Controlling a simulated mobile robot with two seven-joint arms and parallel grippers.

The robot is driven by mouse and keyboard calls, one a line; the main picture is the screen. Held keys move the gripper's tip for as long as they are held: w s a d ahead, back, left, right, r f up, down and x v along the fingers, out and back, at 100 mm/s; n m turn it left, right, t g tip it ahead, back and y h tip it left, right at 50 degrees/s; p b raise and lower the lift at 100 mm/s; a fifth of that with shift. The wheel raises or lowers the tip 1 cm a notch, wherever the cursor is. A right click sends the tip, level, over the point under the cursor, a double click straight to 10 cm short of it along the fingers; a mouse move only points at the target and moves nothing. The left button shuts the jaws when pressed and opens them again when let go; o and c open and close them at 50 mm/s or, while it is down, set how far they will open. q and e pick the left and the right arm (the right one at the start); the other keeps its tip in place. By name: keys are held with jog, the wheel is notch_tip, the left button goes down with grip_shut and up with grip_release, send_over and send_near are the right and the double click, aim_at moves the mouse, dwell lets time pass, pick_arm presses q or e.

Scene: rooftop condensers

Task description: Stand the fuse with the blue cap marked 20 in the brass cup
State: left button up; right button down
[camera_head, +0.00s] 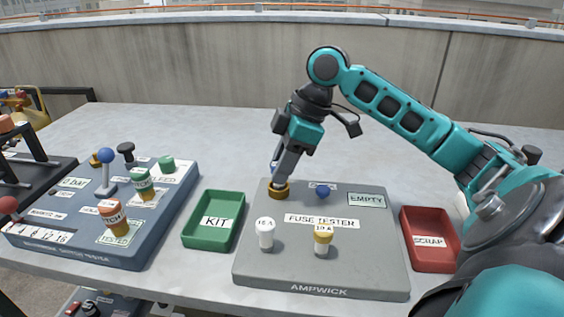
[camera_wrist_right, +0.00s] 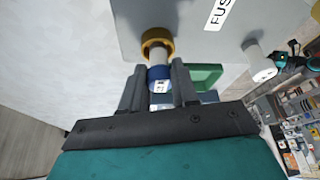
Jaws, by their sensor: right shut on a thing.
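My right gripper (camera_head: 279,171) is above the brass cup (camera_head: 279,193) at the back left of the grey fuse tester (camera_head: 375,265). In the right wrist view its fingers (camera_wrist_right: 159,80) are shut on the fuse with the blue cap (camera_wrist_right: 160,74), one finger on each side of the cap. Its marking is too small to read. The fuse's white body points into the brass cup (camera_wrist_right: 157,37), its end at or inside the rim; I cannot tell how deep. In the head view the fingers hide most of the fuse. My left gripper is out of view.
On the tester stand a white fuse (camera_head: 266,233), a yellow-capped fuse marked 10 A (camera_head: 323,241) and a blue knob (camera_head: 323,190). The green KIT tray (camera_head: 213,238) is left, the red SCRAP tray (camera_head: 430,257) right. A blue-grey panel (camera_head: 75,245) with several knobs stands far left.

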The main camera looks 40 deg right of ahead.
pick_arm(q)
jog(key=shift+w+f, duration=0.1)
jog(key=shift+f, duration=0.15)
pick_arm(e)
jog(key=shift+f, duration=0.6)
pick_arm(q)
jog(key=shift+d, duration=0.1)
pick_arm(e)
jog(key=c, duration=0.8)
grip_release()
jog(key=shift+r, duration=0.1)
pick_arm(q)
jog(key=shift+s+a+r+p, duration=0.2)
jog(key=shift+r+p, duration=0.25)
jog(key=shift+p, duration=0.15)
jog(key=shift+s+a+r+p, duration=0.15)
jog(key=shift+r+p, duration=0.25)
jog(key=shift+p, duration=0.2)
pick_arm(e)
jog(key=v, duration=1.2)
jog(key=shift+s+d+r, duration=0.15)
jog(key=shift+r, duration=0.2)
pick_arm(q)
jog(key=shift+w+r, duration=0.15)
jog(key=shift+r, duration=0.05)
